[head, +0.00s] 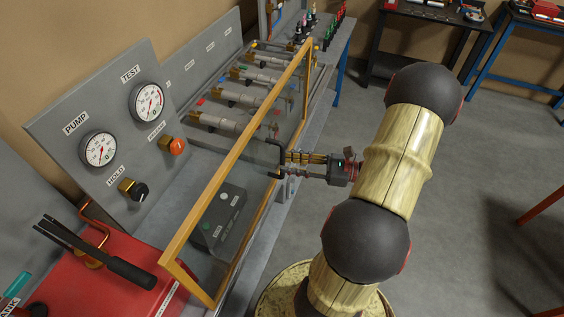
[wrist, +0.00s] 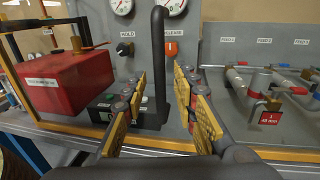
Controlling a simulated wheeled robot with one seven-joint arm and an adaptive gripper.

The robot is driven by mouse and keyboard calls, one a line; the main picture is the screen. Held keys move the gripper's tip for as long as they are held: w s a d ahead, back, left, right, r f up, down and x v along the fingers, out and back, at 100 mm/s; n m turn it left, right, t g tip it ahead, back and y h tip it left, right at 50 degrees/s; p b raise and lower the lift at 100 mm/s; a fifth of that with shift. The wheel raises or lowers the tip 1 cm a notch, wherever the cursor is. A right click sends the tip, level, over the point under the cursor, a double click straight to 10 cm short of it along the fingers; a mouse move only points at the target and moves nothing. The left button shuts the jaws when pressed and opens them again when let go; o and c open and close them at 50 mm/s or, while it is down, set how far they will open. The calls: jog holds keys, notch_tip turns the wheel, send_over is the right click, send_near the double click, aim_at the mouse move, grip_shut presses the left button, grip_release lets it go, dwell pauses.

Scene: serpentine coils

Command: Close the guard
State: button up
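The guard (head: 236,157) is a clear panel in a yellow-orange frame. It stands tilted along the front of the bench; I cannot tell how far open it is. Its black bar handle (head: 273,146) sticks out on the side toward my arm. In the wrist view the handle (wrist: 158,60) rises upright between my fingers. My gripper (head: 288,157) reaches in from the right at the handle. In the wrist view my gripper (wrist: 160,87) is open, its yellow-padded fingers on either side of the handle, with gaps showing.
Behind the guard are several pipe fittings (head: 240,97), a grey panel with gauges (head: 99,149) and an orange release knob (head: 172,146). A dark box (head: 218,217) sits on the bench. A red pump unit (head: 105,275) stands at the left front.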

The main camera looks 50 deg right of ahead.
jog(key=shift+x, duration=1.35)
jog(key=shift+c, duration=0.8)
grip_shut()
